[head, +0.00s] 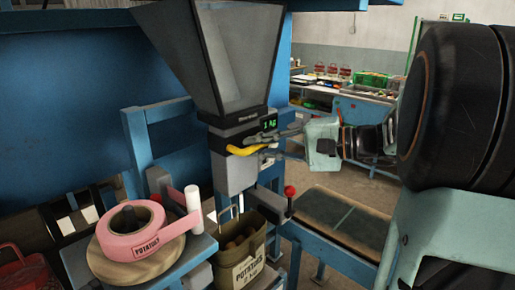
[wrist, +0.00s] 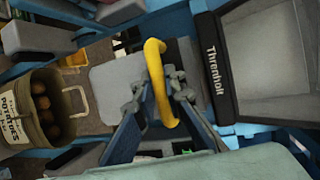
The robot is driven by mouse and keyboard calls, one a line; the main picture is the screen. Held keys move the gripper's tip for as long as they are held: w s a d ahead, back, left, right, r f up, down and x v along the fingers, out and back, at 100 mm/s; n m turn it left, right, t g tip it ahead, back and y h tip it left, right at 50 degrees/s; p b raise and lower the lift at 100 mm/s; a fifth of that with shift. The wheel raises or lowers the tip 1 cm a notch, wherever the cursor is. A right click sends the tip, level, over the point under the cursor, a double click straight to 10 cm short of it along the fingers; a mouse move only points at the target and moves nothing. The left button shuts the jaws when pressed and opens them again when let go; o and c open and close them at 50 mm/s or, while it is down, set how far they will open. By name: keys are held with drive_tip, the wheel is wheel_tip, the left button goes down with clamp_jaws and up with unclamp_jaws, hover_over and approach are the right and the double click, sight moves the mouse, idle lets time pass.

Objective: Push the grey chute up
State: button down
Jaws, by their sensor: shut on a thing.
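The grey chute (head: 234,174) is a box under the dark funnel-shaped hopper (head: 215,50). Its yellow handle (head: 245,150) sticks out at its front. My gripper (head: 277,147) comes in from the right and is shut on the yellow handle. In the wrist view the handle (wrist: 154,60) passes between the fingers of my gripper (wrist: 158,92), with the pale grey chute (wrist: 110,82) behind it. The fingers partly cover the chute there.
A green sack of potatoes (head: 246,264) stands open below the chute. A red-knobbed lever (head: 289,191) and a conveyor (head: 340,222) are to the right. A pink tape roll (head: 122,232) sits at lower left. Blue frame parts are close on the left.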

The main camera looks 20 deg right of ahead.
drive_tip(key=c, duration=2)
unclamp_jaws()
drive_tip(key=shift+r, duration=0.35)
drive_tip(key=shift+o, duration=0.2)
drive_tip(key=shift+f, duration=0.1)
drive_tip(key=v, duration=1.2)
drive_tip(key=shift+a+f, duration=0.1)
